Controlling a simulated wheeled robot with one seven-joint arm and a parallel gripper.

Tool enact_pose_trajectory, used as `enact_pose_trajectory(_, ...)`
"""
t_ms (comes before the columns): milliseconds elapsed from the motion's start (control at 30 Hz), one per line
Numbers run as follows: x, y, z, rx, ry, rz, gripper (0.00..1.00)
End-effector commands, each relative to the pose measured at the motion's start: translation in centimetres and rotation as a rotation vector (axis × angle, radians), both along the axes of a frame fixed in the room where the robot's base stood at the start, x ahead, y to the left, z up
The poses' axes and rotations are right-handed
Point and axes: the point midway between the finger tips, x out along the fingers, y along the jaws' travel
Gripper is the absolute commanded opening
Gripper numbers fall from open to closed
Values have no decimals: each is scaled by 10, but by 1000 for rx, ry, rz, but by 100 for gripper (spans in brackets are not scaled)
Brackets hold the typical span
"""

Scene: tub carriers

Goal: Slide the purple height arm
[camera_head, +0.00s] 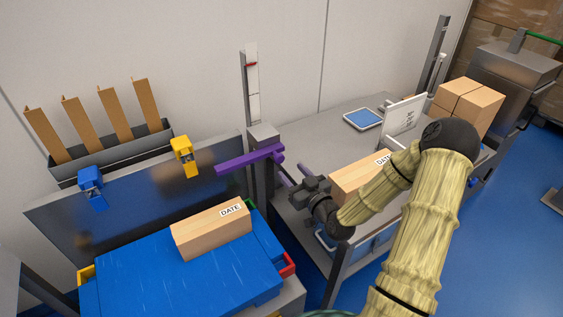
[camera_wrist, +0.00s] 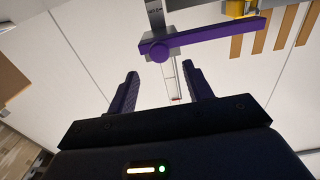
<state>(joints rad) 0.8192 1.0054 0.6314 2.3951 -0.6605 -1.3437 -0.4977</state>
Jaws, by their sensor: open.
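The purple height arm (camera_head: 245,159) is a horizontal bar with a round end, mounted by the post beside the blue-topped station in the head view. In the wrist view the height arm (camera_wrist: 215,35) crosses the top, its round end just above the gap between my fingertips. My gripper (camera_head: 294,172) is to the right of the arm's round end in the head view. The gripper also shows in the wrist view (camera_wrist: 162,76), with both dark purple fingers apart and nothing between them. I cannot tell whether a finger touches the arm.
A tall scale (camera_head: 252,85) with a red marker rises behind the post. A yellow clip (camera_head: 184,157) and a blue clip (camera_head: 91,188) sit on the grey panel. A box marked DATE (camera_head: 208,232) lies on the blue lids. Another box (camera_head: 355,180) stands behind my arm.

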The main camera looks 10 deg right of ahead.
Motion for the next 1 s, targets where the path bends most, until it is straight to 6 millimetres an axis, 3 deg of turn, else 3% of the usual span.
enact_pose_trajectory(333, 54, 18, 1, -1, -1, 1, 51)
enact_pose_trajectory(733, 65, 21, 0, 0, 1, 0, 51)
enact_pose_trajectory(767, 65, 21, 0, 0, 1, 0, 49)
enact_pose_trajectory(1000, 65, 22, 0, -1, 0, 1, 2)
